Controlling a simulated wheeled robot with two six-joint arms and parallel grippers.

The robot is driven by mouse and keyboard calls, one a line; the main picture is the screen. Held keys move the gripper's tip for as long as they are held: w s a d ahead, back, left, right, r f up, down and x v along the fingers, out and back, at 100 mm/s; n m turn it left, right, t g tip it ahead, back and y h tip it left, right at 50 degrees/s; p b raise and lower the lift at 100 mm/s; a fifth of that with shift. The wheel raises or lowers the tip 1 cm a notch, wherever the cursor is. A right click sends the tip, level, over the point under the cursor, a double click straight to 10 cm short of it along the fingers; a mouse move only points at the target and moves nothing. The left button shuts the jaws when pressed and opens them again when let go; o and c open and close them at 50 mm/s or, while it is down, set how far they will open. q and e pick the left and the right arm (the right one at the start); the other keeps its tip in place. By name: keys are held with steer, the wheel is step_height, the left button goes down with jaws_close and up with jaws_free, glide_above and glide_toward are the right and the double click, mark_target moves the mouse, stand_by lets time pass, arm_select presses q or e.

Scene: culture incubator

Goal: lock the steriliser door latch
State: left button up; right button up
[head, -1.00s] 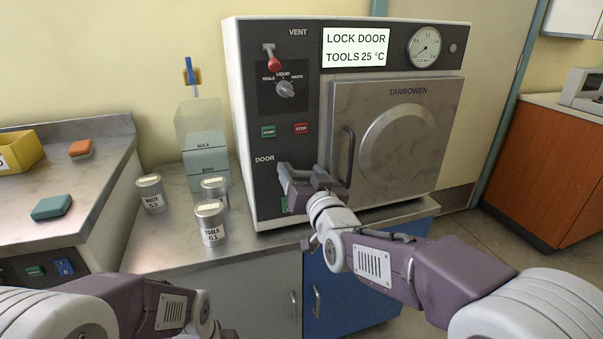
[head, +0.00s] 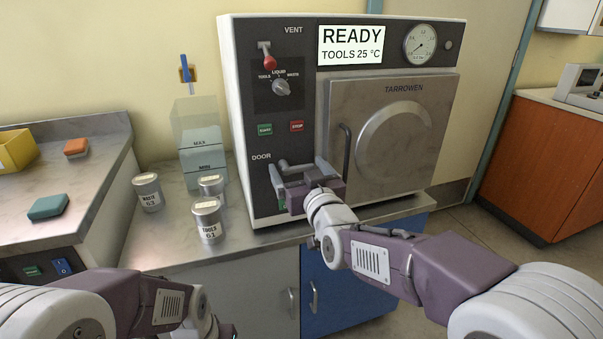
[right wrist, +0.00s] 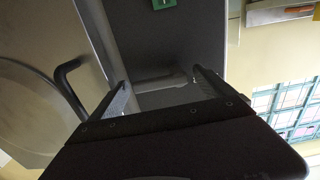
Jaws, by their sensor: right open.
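The steriliser (head: 300,222) stands on the counter with its metal door (head: 345,110) closed. Its display (head: 350,44) reads "READY" and "TOOLS 25 °C". The grey door latch (head: 296,167) is on the dark panel below the "DOOR" label, its lever lying roughly level. My right gripper (head: 297,172) is open at the panel, one finger on each side of the lever. In the right wrist view the lever (right wrist: 165,81) shows between the spread fingers, with no clear grip on it.
The curved door handle (head: 346,150) stands out just right of my right gripper. Several labelled canisters (head: 207,221) and a clear water tank (head: 200,140) stand left of the steriliser. The counter front (head: 260,245) is clear.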

steer(key=p+v, duration=0.1)
steer(key=v, duration=0.7)
steer(key=shift+s, duration=0.35)
steer(key=w+d+f+m+h, duration=0.2)
steer(key=w+d+f+h, duration=0.15)
steer(key=d, duration=0.45)
steer(key=s+d+f+g+h, duration=0.1)
steer(key=d+f+g, duration=0.2)
steer(key=f, duration=0.4)
steer(key=s+d+f+g+h, duration=0.1)
steer(key=s+d+f+g, duration=0.15)
steer(key=f, duration=0.35)
steer(key=s+d+f+m+g+p, duration=0.1)
steer(key=s+f+g, duration=0.4)
steer(key=s+f, duration=0.3)
steer(key=s+d+f+m+g, duration=0.1)
steer(key=s+f+g, duration=0.45)
steer(key=s, duration=0.45)
step_height(320, 180, up, 32)
steer(key=p, duration=3.1)
steer(key=shift+p, duration=0.3)
